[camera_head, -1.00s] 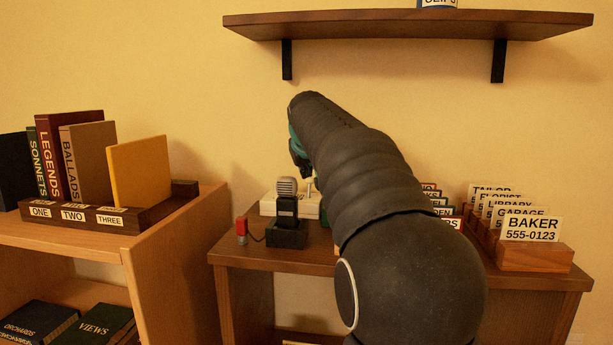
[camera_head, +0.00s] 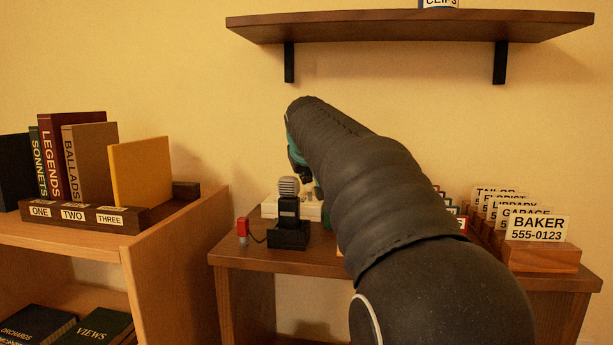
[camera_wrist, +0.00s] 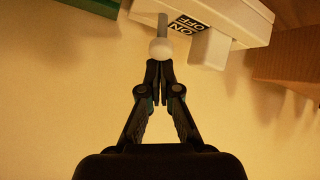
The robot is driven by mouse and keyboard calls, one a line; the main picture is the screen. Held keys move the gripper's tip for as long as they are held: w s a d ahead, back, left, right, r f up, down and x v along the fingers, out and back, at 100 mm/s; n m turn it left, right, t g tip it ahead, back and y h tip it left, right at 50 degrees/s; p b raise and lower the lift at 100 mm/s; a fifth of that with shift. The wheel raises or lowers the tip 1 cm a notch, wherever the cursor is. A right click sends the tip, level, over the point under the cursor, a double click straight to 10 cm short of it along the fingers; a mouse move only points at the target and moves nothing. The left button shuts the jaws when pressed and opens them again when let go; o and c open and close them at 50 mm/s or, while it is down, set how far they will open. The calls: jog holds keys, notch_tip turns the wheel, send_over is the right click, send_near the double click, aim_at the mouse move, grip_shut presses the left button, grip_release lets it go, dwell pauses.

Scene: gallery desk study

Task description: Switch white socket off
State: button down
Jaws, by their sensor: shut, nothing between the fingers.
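The white socket (camera_head: 312,209) lies on the desk behind the microphone in the head view, partly hidden by my arm. In the wrist view the white socket (camera_wrist: 232,12) is at the top, with a black ON/OFF label (camera_wrist: 188,24) on it. A grey lever with a white ball knob (camera_wrist: 161,51) sticks out beside the label. My gripper (camera_wrist: 159,68) is shut and empty, with its fingertips right at the ball knob; I cannot tell whether they touch it.
A microphone (camera_head: 288,212) on a black base and a small red item (camera_head: 242,230) stand in front of the socket. Card holders (camera_head: 541,257) are on the right. A wall shelf (camera_head: 400,24) hangs above. A bookcase (camera_head: 160,235) stands at the left.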

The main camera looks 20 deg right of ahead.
jog(key=shift+s+a+r, duration=0.35)
jog(key=shift+s+a, duration=0.05)
jog(key=shift+s, duration=0.2)
jog(key=v, duration=1.2)
dwell(0.4)
